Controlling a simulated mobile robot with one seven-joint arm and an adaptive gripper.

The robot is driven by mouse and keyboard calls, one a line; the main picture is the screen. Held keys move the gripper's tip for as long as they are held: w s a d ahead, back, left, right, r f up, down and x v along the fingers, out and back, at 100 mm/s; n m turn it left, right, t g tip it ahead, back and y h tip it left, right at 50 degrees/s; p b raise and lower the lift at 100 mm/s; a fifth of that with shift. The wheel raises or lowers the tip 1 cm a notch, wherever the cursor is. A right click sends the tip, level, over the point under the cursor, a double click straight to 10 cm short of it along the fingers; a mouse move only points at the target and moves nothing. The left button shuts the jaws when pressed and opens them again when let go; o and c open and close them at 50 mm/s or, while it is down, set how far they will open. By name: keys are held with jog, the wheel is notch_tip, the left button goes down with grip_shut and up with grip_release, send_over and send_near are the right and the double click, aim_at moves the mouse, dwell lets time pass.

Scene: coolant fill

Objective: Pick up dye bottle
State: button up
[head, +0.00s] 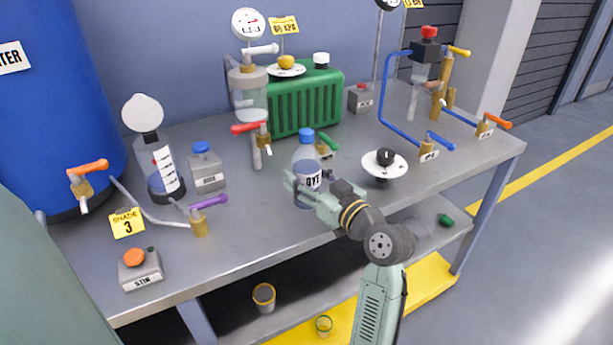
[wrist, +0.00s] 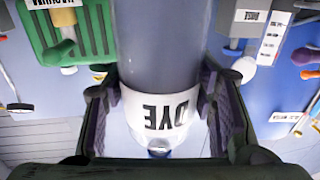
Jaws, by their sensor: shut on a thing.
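The dye bottle (head: 307,160) is clear with a blue cap and a white label reading DYE. It stands upright at the front middle of the bench, and I cannot tell whether its base touches the bench top. My gripper (head: 306,188) is shut on its lower body from the front right. In the wrist view the bottle (wrist: 160,50) fills the middle, with the dark finger pads of my gripper (wrist: 160,108) on both sides of the label. The side of the bottle facing away is hidden.
A green ribbed box (head: 305,105) and a red-handled valve (head: 250,128) stand behind the bottle. Bare bench (head: 255,225) lies front left.

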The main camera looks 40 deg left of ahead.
aim_at(315, 170)
jog(key=shift+r, duration=0.15)
jog(key=shift+r+b, duration=0.35)
jog(key=shift+r, duration=0.45)
jog(key=shift+s+d+r+b, duration=0.1)
jog(key=shift+d+r+b, duration=0.1)
jog(key=shift+r, duration=0.25)
jog(key=shift+s+d+r+b, duration=0.1)
jog(key=shift+r+b, duration=0.1)
jog(key=shift+r, duration=0.2)
jog(key=s+d+r+b, duration=0.1)
jog(key=s+d+b, duration=0.9)
jog(key=b, duration=0.5)
jog(key=shift+d+r+b, duration=0.2)
jog(key=shift+d+b, duration=0.15)
jog(key=shift+d, duration=0.4)
